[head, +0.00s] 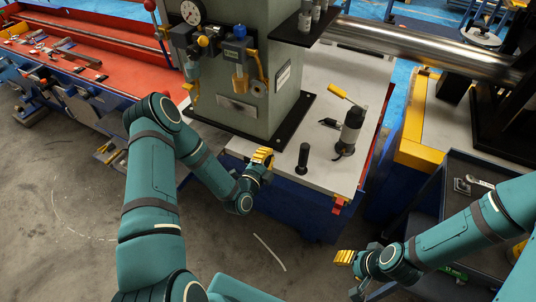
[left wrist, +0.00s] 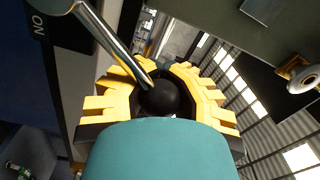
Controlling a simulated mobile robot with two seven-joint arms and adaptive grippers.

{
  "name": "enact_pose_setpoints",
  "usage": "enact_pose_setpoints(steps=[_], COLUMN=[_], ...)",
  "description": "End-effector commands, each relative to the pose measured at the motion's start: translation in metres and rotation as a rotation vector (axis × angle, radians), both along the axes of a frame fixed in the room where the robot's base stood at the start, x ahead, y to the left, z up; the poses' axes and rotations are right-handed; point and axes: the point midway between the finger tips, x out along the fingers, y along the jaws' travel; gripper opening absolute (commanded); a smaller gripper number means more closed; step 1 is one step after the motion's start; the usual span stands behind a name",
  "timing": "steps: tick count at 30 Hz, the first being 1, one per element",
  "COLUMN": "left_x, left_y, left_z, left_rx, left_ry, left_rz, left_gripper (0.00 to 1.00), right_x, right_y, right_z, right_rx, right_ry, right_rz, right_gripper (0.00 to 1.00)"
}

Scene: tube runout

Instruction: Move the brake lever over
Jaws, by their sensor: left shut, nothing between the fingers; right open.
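The brake lever shows in the left wrist view as a shiny metal rod (left wrist: 112,45) ending in a black ball knob (left wrist: 160,98). The knob appears in line with the yellow fingers of my left gripper (left wrist: 158,72); I cannot tell whether they touch it. In the head view my left gripper (head: 263,157) is shut and empty, low in front of the grey machine column (head: 235,75), over the bench edge. I cannot make out the lever in the head view. My right gripper (head: 345,257) is open and empty, low at the right, away from the bench.
A dark cart (head: 465,185) stands at the right. A red machine bed (head: 85,60) lies at the left. Gauges and valves hang on the column.

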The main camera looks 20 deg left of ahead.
Motion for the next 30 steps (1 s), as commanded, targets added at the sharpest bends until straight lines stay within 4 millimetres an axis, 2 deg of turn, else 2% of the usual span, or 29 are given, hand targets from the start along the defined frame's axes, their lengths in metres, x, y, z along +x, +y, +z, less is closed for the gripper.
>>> enact_pose_setpoints(steps=[1, 5, 20, 30], left_x=[-0.004, -0.003, -0.002, 0.0], left_y=[0.003, 0.003, 0.001, 0.022], left_z=[-0.006, -0.004, -0.002, 0.011], left_rx=[0.002, 0.001, -0.022, -0.273], left_ry=[0.016, 0.013, 0.01, 0.027], left_rz=[0.007, 0.005, -0.001, 0.006], left_gripper=[0.16, 0.62, 0.63, 0.63], right_x=[0.0, 0.0, 0.0, 0.0], right_y=[0.0, 0.0, 0.0, 0.0], right_z=[0.0, 0.0, 0.002, 0.021], right_rx=[0.0, 0.0, 0.0, 0.0], right_ry=[0.0, 0.0, 0.0, 0.0], right_rz=[0.0, 0.0, 0.0, 0.0], right_gripper=[0.47, 0.47, 0.47, 0.47])
